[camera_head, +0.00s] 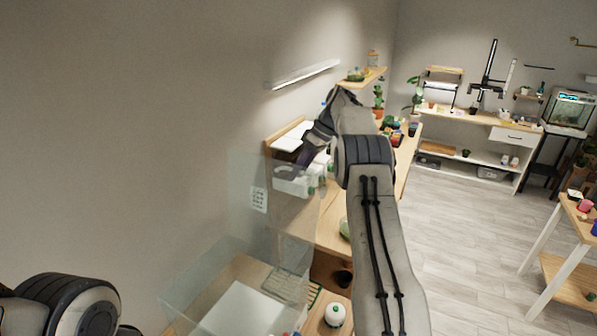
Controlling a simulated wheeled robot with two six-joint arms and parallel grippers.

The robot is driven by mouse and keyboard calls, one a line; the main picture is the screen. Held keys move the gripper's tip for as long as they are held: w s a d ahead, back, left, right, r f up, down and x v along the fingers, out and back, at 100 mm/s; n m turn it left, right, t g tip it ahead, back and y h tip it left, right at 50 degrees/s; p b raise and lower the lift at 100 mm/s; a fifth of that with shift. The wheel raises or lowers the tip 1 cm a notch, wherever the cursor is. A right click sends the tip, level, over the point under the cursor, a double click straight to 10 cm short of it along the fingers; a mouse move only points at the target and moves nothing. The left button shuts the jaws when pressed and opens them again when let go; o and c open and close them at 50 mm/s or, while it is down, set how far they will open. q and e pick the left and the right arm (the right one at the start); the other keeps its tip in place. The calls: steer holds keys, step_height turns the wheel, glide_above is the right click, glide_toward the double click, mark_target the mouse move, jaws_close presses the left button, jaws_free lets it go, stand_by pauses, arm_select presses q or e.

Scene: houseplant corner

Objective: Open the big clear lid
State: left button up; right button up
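The big clear lid (262,215) is a see-through panel left of my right arm. It stands steeply raised above the clear-walled box (193,292) at the bottom of the view. A pale flat surface shows inside the box. My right gripper (308,157) reaches down at the lid's upper right edge, at the end of my bent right arm. Its fingers are small and dark there, and I cannot tell whether they touch or grip the lid. My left arm shows only as a link at the bottom left; its gripper is out of view.
A wooden bench (345,238) runs along the wall behind the lid, with pots and plants. A white-and-green bottle (334,315) stands right of the box. A wall shelf (362,77) is above my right wrist. The floor (455,235) to the right is clear.

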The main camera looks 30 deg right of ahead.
steer(key=shift+a, duration=0.1)
stand_by(0.3)
steer(key=s+d+r+b, duration=0.2)
steer(key=s+d+r, duration=0.4)
steer(key=s+r, duration=0.3)
steer(key=shift+v, duration=1.1)
steer(key=shift+s, duration=0.1)
